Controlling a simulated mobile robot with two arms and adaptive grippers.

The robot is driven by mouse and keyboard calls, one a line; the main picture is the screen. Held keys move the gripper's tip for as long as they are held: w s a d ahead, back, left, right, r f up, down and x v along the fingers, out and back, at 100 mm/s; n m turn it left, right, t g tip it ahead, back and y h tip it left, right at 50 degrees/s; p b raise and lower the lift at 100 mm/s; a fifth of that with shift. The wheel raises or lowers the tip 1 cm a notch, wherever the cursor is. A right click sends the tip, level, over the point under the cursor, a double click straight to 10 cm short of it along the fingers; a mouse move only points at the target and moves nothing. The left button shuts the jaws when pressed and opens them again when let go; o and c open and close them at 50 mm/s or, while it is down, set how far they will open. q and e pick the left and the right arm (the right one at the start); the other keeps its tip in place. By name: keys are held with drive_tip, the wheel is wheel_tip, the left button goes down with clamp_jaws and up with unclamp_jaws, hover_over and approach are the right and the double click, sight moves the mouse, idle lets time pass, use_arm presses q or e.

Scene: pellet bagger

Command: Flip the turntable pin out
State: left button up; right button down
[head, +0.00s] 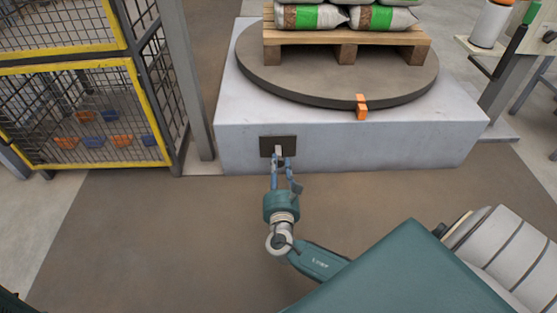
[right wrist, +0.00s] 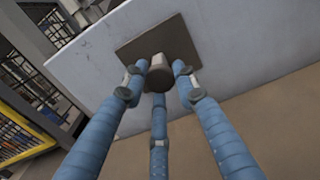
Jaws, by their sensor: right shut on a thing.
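The turntable pin shows as a short pale grey knob (head: 279,150) on a dark square plate (head: 265,146) on the front of the pale turntable base. In the right wrist view the pin (right wrist: 160,63) sticks out of the plate (right wrist: 172,36), with a darker round end towards me. My right gripper (head: 281,165) reaches the plate from the front. Its blue fingers close around the pin's end, one on each side and one below, as the right wrist view (right wrist: 160,82) shows. Parts of the pin are hidden by the fingers. My left gripper is not in view.
The round turntable (head: 300,84) carries a wooden pallet (head: 345,39) with bags on it. An orange block (head: 361,107) sits at its front rim. A yellow-framed mesh fence (head: 150,110) and grey post stand at left. The brown floor before the base is clear around my right arm.

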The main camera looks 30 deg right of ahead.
drive_tip(key=c, duration=1.4)
unclamp_jaws()
drive_tip(key=shift+s+r, duration=0.1)
drive_tip(key=shift+r, duration=0.3)
drive_tip(key=shift+o, duration=0.2)
drive_tip(key=shift+f, duration=0.15)
wheel_tip(320, 180, up, 10)
